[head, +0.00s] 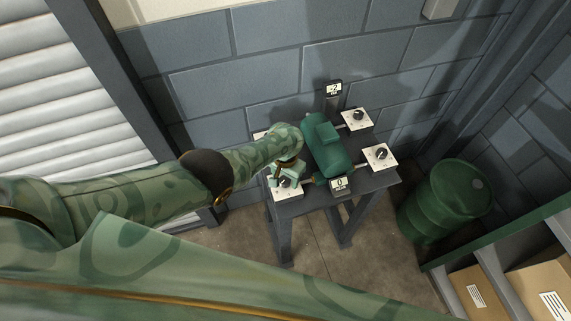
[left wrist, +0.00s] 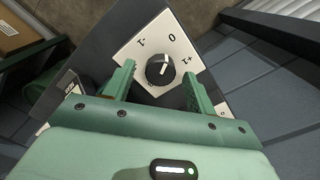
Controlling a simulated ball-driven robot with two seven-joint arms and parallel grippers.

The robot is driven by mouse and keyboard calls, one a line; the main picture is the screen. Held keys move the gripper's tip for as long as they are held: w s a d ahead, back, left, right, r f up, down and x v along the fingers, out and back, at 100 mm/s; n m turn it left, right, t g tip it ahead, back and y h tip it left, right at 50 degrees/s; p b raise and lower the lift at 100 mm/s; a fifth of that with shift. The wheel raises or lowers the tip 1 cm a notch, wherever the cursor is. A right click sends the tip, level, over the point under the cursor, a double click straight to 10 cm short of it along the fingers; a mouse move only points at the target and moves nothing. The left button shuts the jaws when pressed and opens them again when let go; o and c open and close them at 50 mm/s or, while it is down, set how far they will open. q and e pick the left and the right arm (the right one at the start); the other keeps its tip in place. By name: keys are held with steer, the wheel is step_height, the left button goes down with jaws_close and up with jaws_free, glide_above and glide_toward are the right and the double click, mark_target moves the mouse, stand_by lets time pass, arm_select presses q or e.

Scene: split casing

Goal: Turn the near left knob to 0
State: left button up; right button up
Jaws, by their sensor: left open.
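The near left knob (left wrist: 159,70) is a round black dial on a white plate (left wrist: 140,48) marked -1, 0 and +1. Its white pointer line points roughly towards the 0, though the exact angle is hard to tell. My left gripper (head: 286,172) is over this plate at the table's near left corner and partly hides the knob in the head view. In the left wrist view the open fingers stand either side of the knob, with gaps visible. The near sign (head: 339,184) appears to read 0. My right gripper is not in view.
A green rounded casing (head: 326,148) sits mid-table. Two more knob plates lie on the right, a far one (head: 356,119) and a near one (head: 380,157). A fourth plate is mostly hidden behind my left arm. A green drum (head: 446,200) stands right of the table (head: 366,184).

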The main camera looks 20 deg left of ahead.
mark_target(286, 180)
arm_select(q)
step_height(286, 180, up, 16)
steer(key=p, duration=1.1)
steer(key=shift+f, duration=0.1)
